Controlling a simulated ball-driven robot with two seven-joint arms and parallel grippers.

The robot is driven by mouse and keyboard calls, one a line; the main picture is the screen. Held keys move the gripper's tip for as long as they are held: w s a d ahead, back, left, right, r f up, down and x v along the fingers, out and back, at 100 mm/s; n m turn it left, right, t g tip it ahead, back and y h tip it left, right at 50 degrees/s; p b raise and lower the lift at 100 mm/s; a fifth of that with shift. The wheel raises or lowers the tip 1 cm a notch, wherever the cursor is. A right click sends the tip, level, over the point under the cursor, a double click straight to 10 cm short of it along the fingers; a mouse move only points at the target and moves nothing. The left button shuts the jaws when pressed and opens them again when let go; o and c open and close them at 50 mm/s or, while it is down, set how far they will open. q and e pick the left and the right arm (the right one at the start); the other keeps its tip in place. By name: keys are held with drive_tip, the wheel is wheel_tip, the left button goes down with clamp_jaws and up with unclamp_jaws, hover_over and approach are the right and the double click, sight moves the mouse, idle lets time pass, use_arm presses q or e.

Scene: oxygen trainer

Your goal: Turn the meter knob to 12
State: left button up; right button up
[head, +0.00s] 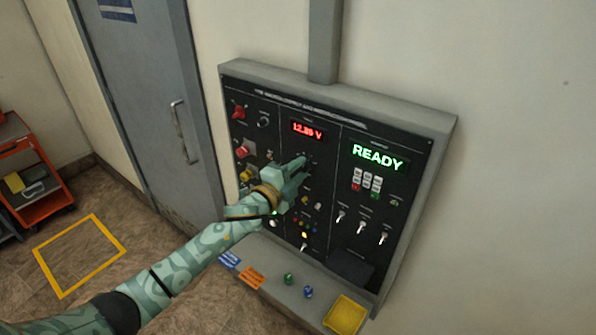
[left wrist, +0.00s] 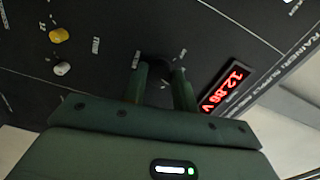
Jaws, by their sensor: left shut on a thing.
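The meter panel (head: 325,130) is a black control board in a grey frame on the wall. Its red display (head: 308,131) sits at the top of the middle section; in the left wrist view the display (left wrist: 224,90) appears to read 12.86 V. My left gripper (head: 303,166) is at the panel just below the display. In the left wrist view its two green fingers (left wrist: 160,80) are shut on the dark meter knob (left wrist: 157,67), one finger on each side. The knob's pointer is hidden. In the head view my gripper covers the knob. My right gripper is out of view.
A green READY display (head: 377,158) and several toggle switches (head: 361,227) are on the panel's right. Red and yellow knobs (head: 244,151) are on its left. A ledge below holds a yellow tray (head: 345,315) and small green and blue pieces. An orange cart (head: 45,200) stands far left.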

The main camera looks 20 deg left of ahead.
use_arm(q)
drive_tip(key=shift+f, duration=0.15)
drive_tip(key=o, duration=1)
drive_tip(key=shift+b+v, duration=0.8)
drive_tip(key=shift+v, duration=7.4)
